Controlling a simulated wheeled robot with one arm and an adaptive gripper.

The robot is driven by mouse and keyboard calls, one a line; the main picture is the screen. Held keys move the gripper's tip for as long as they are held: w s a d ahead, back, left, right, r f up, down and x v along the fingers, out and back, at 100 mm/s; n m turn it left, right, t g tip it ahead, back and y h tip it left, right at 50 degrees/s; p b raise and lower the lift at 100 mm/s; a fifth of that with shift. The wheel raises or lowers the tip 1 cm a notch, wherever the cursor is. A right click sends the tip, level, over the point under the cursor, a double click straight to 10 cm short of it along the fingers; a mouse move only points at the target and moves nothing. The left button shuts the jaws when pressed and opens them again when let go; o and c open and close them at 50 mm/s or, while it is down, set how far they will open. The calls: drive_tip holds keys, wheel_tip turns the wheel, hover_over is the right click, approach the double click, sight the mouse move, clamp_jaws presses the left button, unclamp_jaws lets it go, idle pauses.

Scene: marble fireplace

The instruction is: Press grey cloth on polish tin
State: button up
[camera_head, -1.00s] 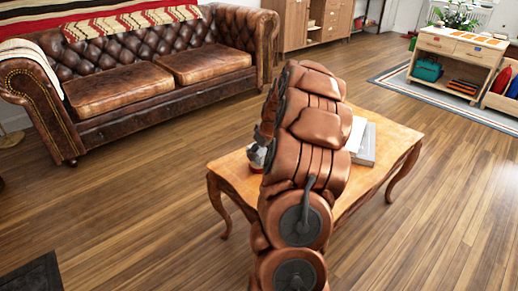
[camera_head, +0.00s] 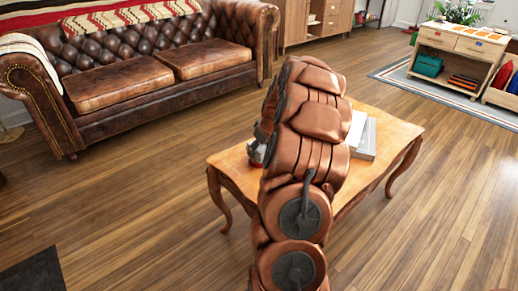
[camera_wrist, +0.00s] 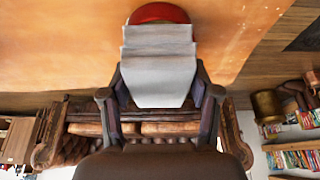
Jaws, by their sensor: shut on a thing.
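The grey cloth (camera_wrist: 158,70), a folded pad, is held between the two fingers of my gripper (camera_wrist: 160,88) in the wrist view. The red polish tin (camera_wrist: 158,12) shows at the top of that view, just past the cloth's far edge. The cloth covers part of the tin; I cannot tell whether they touch. In the head view my gripper (camera_head: 262,146) is largely hidden by my copper arm, low over the left part of the wooden table. A small red bit of the tin (camera_head: 256,164) shows below it.
The wooden table (camera_head: 230,172) carries a grey book or box (camera_head: 365,140) with white paper, right of my arm. A brown leather sofa (camera_head: 150,75) stands behind on the left. A wooden shelf unit (camera_head: 460,55) is at the back right. The floor around the table is clear.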

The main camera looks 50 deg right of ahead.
drive_tip(key=shift+f, duration=0.5)
idle(0.5)
drive_tip(key=shift+r, duration=0.1)
idle(0.5)
drive_tip(key=shift+r+p, duration=1.1)
drive_tip(key=shift+r, duration=2.35)
